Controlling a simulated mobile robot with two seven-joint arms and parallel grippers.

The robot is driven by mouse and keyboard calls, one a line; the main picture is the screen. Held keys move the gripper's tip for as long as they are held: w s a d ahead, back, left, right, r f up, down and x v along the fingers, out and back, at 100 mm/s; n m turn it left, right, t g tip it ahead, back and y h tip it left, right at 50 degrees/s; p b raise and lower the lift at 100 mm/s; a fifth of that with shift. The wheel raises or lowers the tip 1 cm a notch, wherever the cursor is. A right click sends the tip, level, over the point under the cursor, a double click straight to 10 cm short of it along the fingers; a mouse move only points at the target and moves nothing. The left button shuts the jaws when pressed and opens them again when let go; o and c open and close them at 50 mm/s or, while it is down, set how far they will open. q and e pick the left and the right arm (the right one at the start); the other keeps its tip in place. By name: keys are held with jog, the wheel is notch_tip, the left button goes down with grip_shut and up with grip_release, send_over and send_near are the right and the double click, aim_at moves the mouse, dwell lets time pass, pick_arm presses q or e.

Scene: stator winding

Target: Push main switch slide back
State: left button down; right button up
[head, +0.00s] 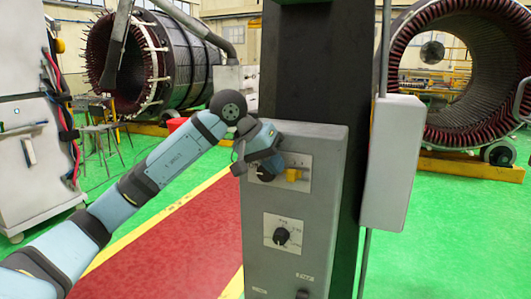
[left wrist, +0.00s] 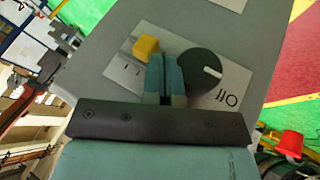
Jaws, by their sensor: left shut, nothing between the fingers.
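The yellow slide (head: 293,175) sits on the upper plate of the grey control box (head: 320,225), right of a black rotary knob (head: 266,175). The left wrist view also shows the yellow slide (left wrist: 146,47) and the black knob (left wrist: 203,70), which has a white mark and "Off" lettering beside it. My left gripper (head: 272,160) is at the upper plate. Its fingers (left wrist: 166,68) are shut and empty, between slide and knob in that view. They appear very close to the slide; I cannot tell whether they touch it. My right gripper is out of view.
A second black knob (head: 282,236) is lower on the box. A dark column (head: 313,65) stands behind it, with a smaller grey box (head: 393,165) at right. Large stators (head: 155,60) stand behind. Green floor and a red lane (head: 170,250) are open.

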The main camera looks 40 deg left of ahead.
pick_arm(q)
jog(key=shift+w+d+f, duration=0.1)
jog(key=shift+f, duration=0.05)
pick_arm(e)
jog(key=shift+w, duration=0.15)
pick_arm(q)
jog(key=shift+w+d, duration=0.2)
jog(key=shift+d, duration=0.9)
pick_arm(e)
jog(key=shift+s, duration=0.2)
